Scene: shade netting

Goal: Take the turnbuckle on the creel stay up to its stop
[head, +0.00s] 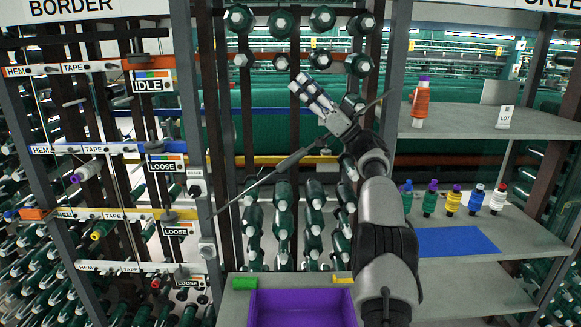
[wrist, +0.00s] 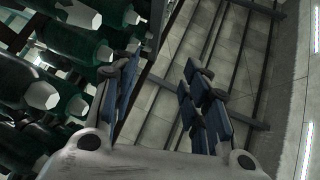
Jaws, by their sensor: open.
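A thin dark stay (head: 245,190) runs slantwise across the creel in the head view, rising from lower left to upper right. A thicker dark length on it near the middle looks like the turnbuckle (head: 290,161); its thread and stop are too small to make out. My gripper (head: 307,88) is above and to the right of that thicker length, pointing up and left, apart from it in the picture. In the wrist view my gripper (wrist: 160,72) has its two blue-padded fingers spread with nothing between them. I cannot pick out the turnbuckle there.
Green yarn cones (head: 283,215) fill the creel behind and below. A grey shelf (head: 465,130) at the right holds an orange spool (head: 420,103); several coloured spools stand on the lower shelf. A purple bin (head: 300,308) is at the bottom. Labelled rails (head: 100,148) are at the left.

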